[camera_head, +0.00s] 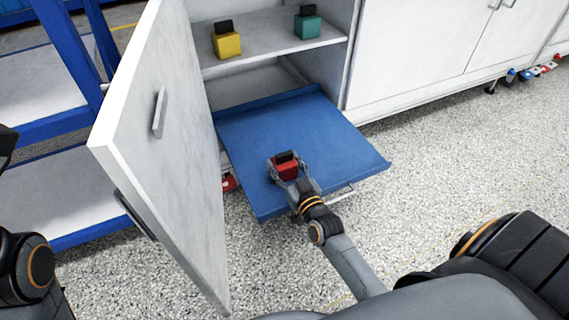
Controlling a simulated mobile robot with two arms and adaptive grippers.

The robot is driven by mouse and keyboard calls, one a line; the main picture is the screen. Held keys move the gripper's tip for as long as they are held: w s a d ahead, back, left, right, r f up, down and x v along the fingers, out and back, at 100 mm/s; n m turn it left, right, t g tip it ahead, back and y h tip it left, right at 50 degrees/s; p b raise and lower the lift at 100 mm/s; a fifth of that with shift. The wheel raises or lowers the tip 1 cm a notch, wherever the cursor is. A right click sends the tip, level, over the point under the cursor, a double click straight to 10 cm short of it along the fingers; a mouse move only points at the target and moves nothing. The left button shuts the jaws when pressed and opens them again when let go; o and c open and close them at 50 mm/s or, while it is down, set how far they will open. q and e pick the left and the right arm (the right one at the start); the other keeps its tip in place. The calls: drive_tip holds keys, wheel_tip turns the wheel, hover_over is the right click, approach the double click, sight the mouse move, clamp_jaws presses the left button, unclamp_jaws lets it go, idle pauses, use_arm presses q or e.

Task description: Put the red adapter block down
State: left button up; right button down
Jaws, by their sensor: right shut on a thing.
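The red adapter block (286,169) with a black top part is at the left-middle of the blue pull-out tray (330,135). My right gripper (287,167) is shut on the red block, with a finger on either side of it. I cannot tell whether the block touches the tray or is held just above it. My left gripper is not in view; only part of my left arm shows at the left edge.
A yellow block (227,44) and a teal block (307,26) stand on the cabinet shelf (262,40) above the tray. The open white cabinet door (165,160) stands left of the tray. A blue rack (60,122) is behind it. Most of the tray is bare.

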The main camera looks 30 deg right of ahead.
drive_tip(key=shift+r, duration=0.2)
drive_tip(key=shift+c, duration=2)
unclamp_jaws()
drive_tip(key=shift+f, duration=0.25)
